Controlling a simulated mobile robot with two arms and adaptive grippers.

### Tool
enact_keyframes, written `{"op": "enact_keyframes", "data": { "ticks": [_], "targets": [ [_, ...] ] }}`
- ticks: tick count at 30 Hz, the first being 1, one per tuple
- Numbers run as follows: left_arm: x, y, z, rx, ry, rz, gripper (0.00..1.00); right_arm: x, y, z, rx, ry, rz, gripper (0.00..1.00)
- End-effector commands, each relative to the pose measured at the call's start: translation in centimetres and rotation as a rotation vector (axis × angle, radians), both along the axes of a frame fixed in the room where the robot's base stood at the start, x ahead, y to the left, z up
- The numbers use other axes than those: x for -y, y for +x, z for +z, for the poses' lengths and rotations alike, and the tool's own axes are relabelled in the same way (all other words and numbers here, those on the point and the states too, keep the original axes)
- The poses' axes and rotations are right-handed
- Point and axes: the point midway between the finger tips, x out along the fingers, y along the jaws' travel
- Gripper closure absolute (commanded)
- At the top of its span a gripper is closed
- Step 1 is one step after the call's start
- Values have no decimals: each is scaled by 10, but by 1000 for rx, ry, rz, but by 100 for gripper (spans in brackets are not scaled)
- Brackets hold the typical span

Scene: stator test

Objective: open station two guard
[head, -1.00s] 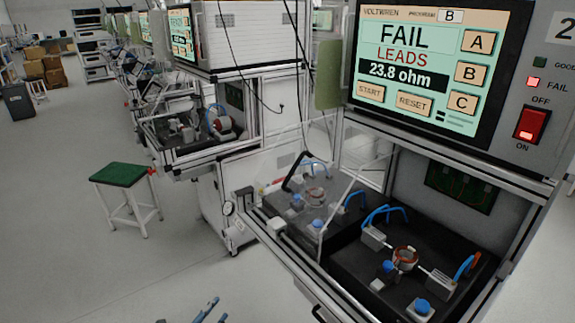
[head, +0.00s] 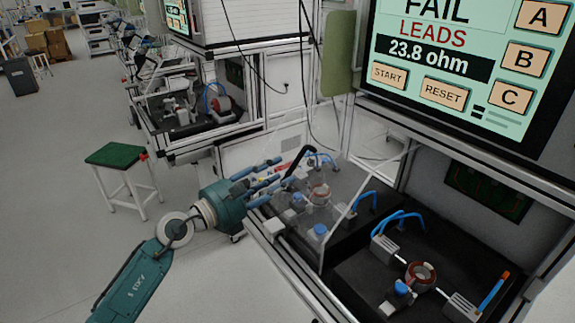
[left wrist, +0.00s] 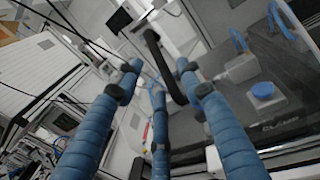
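The clear guard (head: 345,205) of the station with the FAIL screen covers the left part of its black test bed. Its black bar handle (head: 298,161) is at the guard's left side. My left gripper (head: 279,172) is just left of the handle, its blue fingers spread and pointing at it. In the left wrist view the handle (left wrist: 166,68) shows beyond the fingertips, between the fingers of the open gripper (left wrist: 159,75). Whether any finger touches it I cannot tell. My right gripper is not in view.
On the uncovered right side a copper-wound stator (head: 421,275) sits between clamps with blue parts. The screen (head: 440,60) reads FAIL, LEADS, 23.8 ohm. A green-topped stool (head: 115,154) stands left on open floor. Another station (head: 190,105) is behind.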

Motion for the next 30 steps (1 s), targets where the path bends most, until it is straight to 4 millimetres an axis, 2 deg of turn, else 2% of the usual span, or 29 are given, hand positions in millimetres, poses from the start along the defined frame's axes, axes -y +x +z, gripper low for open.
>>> {"op": "enact_keyframes", "data": {
  "ticks": [4, 11, 18, 19, 24, 30],
  "targets": [
    [17, 17, 2, -1, -2, 1, 62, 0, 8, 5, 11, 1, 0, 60],
    [28, 28, 0, -1, -1, 0, 62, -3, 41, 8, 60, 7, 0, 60],
    [29, 28, -1, -1, -1, 1, 62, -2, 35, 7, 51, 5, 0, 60],
    [29, 28, -1, -1, -1, 1, 64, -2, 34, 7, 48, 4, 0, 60],
    [29, 28, -1, -1, -1, 1, 98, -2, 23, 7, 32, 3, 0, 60],
    [28, 28, -1, -1, -1, 1, 100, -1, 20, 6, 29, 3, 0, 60]
  ]
}}
